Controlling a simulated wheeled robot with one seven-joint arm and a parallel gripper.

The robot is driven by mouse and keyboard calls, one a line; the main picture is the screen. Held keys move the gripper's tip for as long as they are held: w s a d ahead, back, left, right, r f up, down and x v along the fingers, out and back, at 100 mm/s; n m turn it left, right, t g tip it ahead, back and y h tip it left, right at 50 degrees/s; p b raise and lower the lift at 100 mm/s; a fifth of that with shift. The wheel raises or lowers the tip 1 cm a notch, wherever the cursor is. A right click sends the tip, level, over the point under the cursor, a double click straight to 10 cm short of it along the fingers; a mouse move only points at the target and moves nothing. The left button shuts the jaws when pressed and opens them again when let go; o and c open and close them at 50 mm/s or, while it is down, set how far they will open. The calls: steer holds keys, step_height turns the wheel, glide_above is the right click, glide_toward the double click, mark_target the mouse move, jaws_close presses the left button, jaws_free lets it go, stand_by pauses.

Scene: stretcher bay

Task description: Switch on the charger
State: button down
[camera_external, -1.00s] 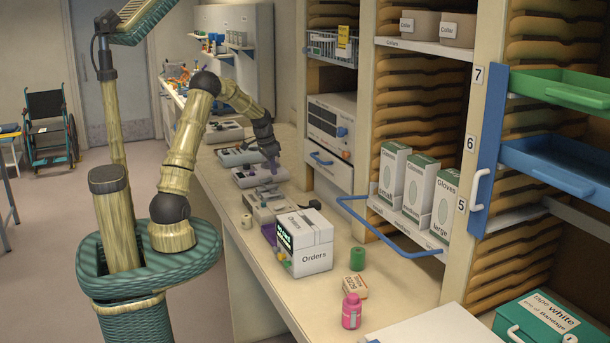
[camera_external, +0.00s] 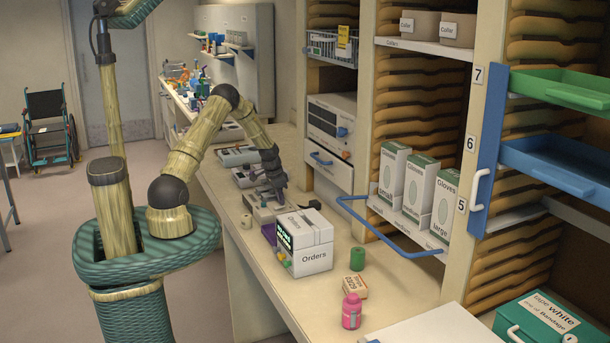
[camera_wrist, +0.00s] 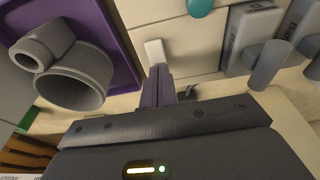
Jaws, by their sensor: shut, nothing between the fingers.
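A pale beige unit that looks like the charger (camera_external: 262,213) sits on the counter, behind the white Orders box. In the wrist view its pale casing (camera_wrist: 195,42) carries a white switch-like piece (camera_wrist: 155,50), a teal round part (camera_wrist: 200,6) and grey labelled blocks (camera_wrist: 248,38) at right. My gripper (camera_external: 281,197) is low over this unit, fingers together and empty. In the wrist view the fingertips (camera_wrist: 158,76) are just below the white piece in the picture; I cannot tell whether they touch it. The switch's on or off state cannot be read.
A purple tray (camera_wrist: 122,75) with grey cylinders is left of the fingers in the wrist view. The Orders box (camera_external: 312,262) stands close in front. Similar devices (camera_external: 240,156) line the counter behind. A blue rail (camera_external: 385,232) juts from the shelves at right.

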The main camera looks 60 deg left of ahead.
steer(key=shift+f, duration=0.2)
stand_by(0.3)
steer(key=shift+w+d+f+g, duration=0.1)
steer(key=shift+w+f+g, duration=0.05)
steer(key=shift+f+g, duration=0.3)
steer(key=shift+s, duration=1)
